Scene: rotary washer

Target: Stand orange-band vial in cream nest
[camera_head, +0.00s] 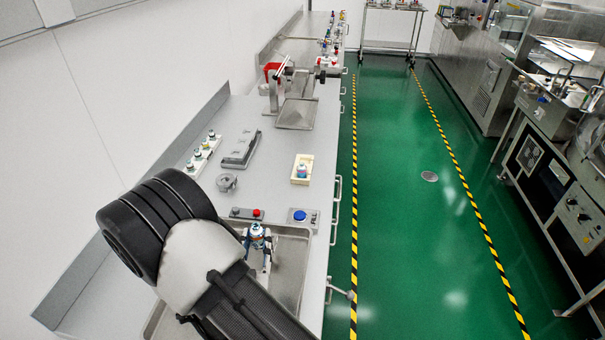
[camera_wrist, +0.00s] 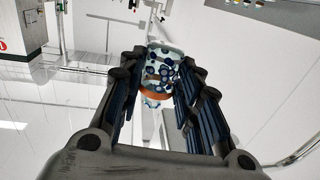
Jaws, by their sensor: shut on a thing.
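The orange-band vial (camera_wrist: 158,58) is white with dark blue spots, and its orange band (camera_wrist: 155,95) shows low in the wrist view. My gripper (camera_wrist: 157,75) is shut on it, with a finger on either side. In the head view my gripper (camera_head: 258,243) is above the steel sink basin, holding the vial (camera_head: 257,230). The cream nest (camera_head: 299,182) sits on the bench beyond the sink, apart from my gripper. A small vial-like thing (camera_head: 302,171) with pale blue and pinkish colours stands in it.
A white rack (camera_head: 194,168) with several vials stands at the bench's left. A grey tray (camera_head: 240,150), a round grey fixture (camera_head: 227,182), a red-button box (camera_head: 246,213) and a blue-button box (camera_head: 299,216) lie on the bench. The sink basin (camera_head: 292,262) is below my gripper.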

